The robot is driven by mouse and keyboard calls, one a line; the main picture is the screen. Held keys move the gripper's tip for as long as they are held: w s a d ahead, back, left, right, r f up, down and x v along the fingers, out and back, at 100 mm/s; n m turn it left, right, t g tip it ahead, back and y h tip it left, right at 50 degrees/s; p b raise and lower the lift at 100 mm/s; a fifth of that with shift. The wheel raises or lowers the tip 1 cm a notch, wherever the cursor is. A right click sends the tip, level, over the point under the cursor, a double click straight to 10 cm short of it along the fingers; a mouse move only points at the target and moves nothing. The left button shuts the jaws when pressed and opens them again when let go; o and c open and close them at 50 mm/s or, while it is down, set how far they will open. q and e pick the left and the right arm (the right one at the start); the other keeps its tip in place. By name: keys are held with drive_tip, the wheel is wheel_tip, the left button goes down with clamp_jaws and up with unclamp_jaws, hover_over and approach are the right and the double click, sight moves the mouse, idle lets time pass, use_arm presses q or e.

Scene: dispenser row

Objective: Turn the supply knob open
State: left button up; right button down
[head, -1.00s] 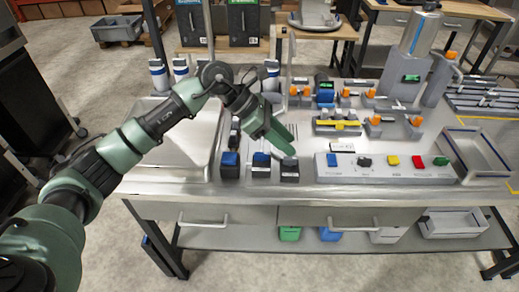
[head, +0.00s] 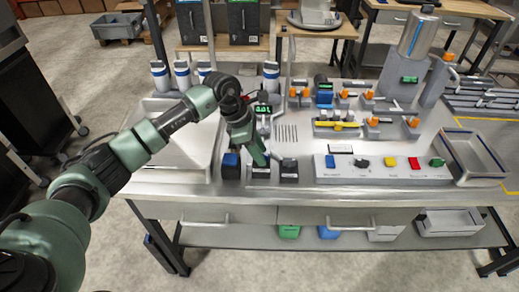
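A white control panel (head: 390,169) sits at the front right of the bench. On it are a blue control (head: 330,161), a black knob (head: 362,162), a yellow one (head: 389,162), a red one (head: 414,163) and a dark green one (head: 438,162). Their labels are too small to read, so I cannot tell which is the supply knob. My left gripper (head: 258,157) points down left of the panel, over the middle of three small dark blocks, and partly hides it. I cannot tell whether its fingers are apart. My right gripper is not in view.
A blue-topped block (head: 230,165) and a dark block (head: 289,171) flank my gripper. Behind it is a small green display (head: 263,109). Orange-handled valves (head: 340,118) stand behind the panel. A metal tray (head: 478,158) lies at the right and a pale tray (head: 168,140) at the left.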

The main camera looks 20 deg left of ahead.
use_arm(q)
clamp_jaws()
